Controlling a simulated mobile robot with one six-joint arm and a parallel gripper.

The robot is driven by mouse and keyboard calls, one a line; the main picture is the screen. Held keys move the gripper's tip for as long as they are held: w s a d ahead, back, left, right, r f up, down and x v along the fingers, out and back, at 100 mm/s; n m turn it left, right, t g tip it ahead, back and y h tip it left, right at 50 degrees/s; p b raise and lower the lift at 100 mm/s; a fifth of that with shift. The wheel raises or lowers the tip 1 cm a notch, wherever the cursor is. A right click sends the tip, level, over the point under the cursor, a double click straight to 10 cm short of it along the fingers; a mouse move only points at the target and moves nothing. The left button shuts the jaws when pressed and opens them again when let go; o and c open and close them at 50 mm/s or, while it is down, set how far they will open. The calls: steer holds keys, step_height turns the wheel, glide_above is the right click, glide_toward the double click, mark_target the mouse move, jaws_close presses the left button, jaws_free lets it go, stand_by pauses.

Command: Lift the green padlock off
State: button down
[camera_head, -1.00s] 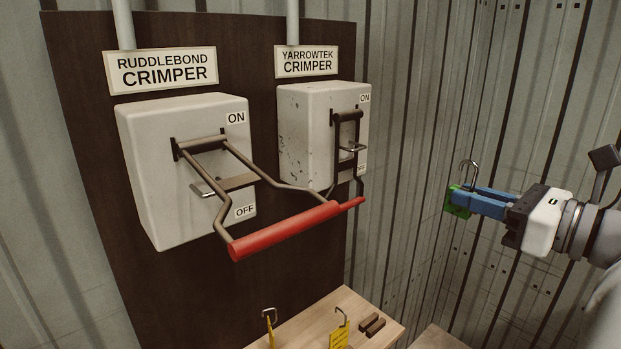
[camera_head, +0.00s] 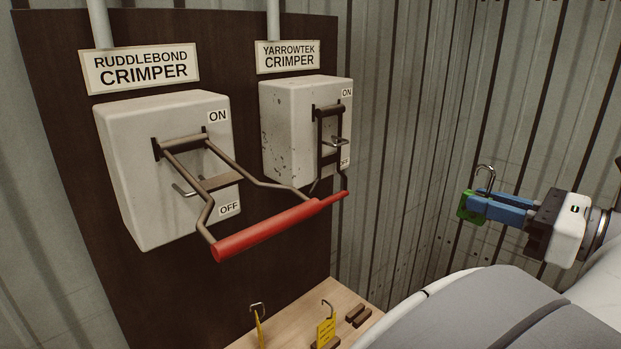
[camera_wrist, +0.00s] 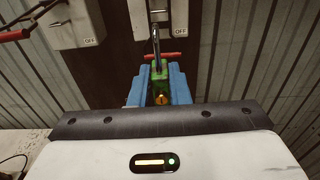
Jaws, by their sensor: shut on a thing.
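The green padlock (camera_head: 466,206) is between the blue fingertips of my gripper (camera_head: 478,208), at the right of the head view. My gripper is shut on it and holds it in the air, well clear of both crimper boxes. Its silver shackle stands up above the fingers. In the wrist view the padlock (camera_wrist: 159,84) sits between the two blue fingers with its shackle pointing away. The Yarrowtek crimper box (camera_head: 284,126) has a dark lever frame and a metal hasp with no padlock on it. The Ruddlebond crimper box (camera_head: 124,180) has a lever with a red handle (camera_head: 265,232).
Corrugated metal walls (camera_head: 420,120) stand behind and to the right. The red handles jut out from the boxes.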

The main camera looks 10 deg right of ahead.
steer(key=shift+v, duration=1.3)
